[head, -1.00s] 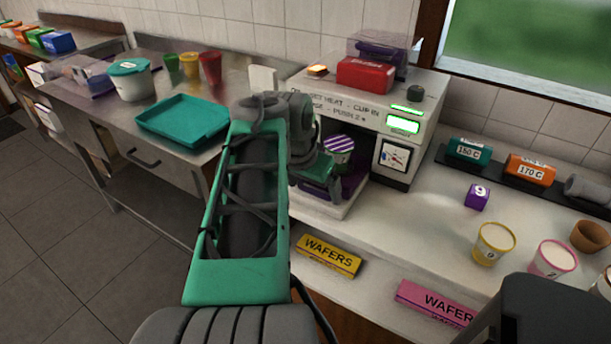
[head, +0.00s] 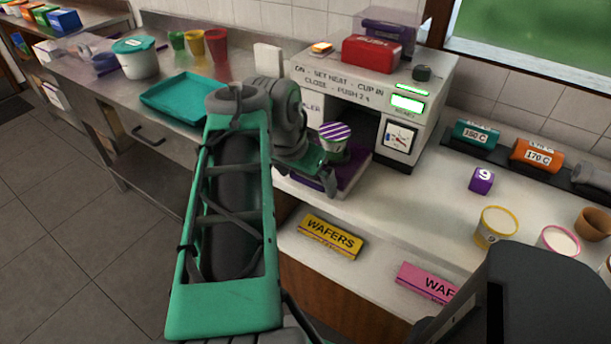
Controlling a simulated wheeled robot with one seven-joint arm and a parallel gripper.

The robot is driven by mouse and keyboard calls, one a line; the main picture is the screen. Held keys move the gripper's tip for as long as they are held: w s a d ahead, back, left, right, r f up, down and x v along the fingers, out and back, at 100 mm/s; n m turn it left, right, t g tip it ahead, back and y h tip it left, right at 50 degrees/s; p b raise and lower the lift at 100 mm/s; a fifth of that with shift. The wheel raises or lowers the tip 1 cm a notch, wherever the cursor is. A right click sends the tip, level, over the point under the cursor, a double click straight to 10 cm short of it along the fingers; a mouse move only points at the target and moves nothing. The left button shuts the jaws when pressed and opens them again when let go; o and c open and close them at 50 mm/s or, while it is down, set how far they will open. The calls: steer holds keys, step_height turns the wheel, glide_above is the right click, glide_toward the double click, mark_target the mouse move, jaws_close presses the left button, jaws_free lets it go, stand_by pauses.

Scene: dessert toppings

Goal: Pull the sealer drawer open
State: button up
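The sealer (head: 375,80) is a pale box with printed text, a lit green display and a dial on its front. Its drawer (head: 352,178), purple on top with a pale front, sticks out from the opening at the bottom. A cup with a purple-and-white striped top (head: 335,136) stands upright over the drawer, partly hidden by my arm. My gripper (head: 328,182) is low at the drawer's front left, its fingers pointing down. Whether the fingers are shut on the drawer cannot be made out. The drawer's left part is hidden behind my arm.
A yellow wafers box (head: 330,238) and a pink one (head: 425,282) lie on a lower ledge in front. A purple cube (head: 481,180) and a yellow-rimmed tub (head: 495,226) stand on the counter at right. A teal tray (head: 187,95) lies at left.

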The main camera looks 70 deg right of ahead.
steer(key=p+v, duration=0.2)
steer(key=v, duration=0.5)
steer(key=shift+r, duration=0.4)
steer(key=shift+a, duration=0.15)
steer(key=w+a+f+n+t+p, duration=0.1)
steer(key=w+a+n+t+p, duration=0.1)
steer(key=w+a+n, duration=0.45)
steer(key=w+a+f+n+t+p, duration=0.15)
steer(key=w+n, duration=0.25)
steer(key=w, duration=0.6)
steer(key=w+a+f+n+y+p, duration=0.1)
steer(key=a+n, duration=0.4)
steer(key=a, duration=0.6)
steer(key=w+a+f+n+y+p, duration=0.2)
steer(key=a+n, duration=0.3)
steer(key=a, duration=0.7)
steer(key=shift+w+f+y, duration=0.3)
steer(key=shift+f+y, duration=0.15)
steer(key=shift+y, duration=0.25)
steer(key=shift+f+t, duration=0.1)
steer(key=shift+t, duration=0.15)
steer(key=shift+c, duration=0.4)
